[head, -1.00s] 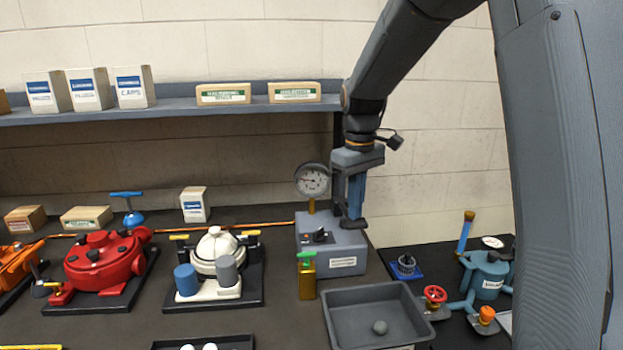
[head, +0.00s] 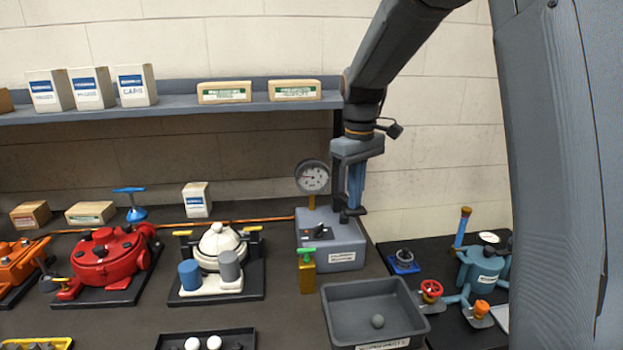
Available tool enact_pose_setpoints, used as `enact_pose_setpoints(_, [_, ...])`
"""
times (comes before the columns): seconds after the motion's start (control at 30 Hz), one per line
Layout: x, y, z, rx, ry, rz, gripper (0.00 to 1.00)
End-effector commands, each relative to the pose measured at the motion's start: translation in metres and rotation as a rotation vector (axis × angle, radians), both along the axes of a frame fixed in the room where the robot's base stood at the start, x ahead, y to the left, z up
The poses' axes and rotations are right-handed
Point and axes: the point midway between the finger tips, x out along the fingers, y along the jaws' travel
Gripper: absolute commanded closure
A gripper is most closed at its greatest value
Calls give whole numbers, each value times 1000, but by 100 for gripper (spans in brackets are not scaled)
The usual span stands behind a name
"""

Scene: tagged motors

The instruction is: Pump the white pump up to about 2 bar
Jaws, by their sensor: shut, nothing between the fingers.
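The white pump (head: 219,246), with a rounded white body, stands on a black base left of centre. A blue cylinder (head: 189,275) and a grey cylinder (head: 229,266) stand at its front. A grey box (head: 343,245) to its right has a dark knob (head: 322,232) on its front and a round dial gauge (head: 312,177) on a brass stem. The needle reading is too small to tell. My gripper (head: 352,212) points down, shut and empty, at the right part of the box top, right of the gauge. Whether it touches the box or something on it, I cannot tell.
A brass block with a green handle (head: 307,272) stands before the box. A grey bin (head: 335,312) holds a ball. A red pump (head: 108,257) is left; a teal pump (head: 484,267) is right. A shelf (head: 180,106) with cartons runs behind.

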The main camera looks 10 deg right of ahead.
Motion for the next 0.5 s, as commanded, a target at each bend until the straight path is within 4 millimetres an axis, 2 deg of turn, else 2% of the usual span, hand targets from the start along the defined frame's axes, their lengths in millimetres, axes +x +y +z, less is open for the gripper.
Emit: enact_pose_setpoints(0.5, [0,0,-23,0,0,0,100])
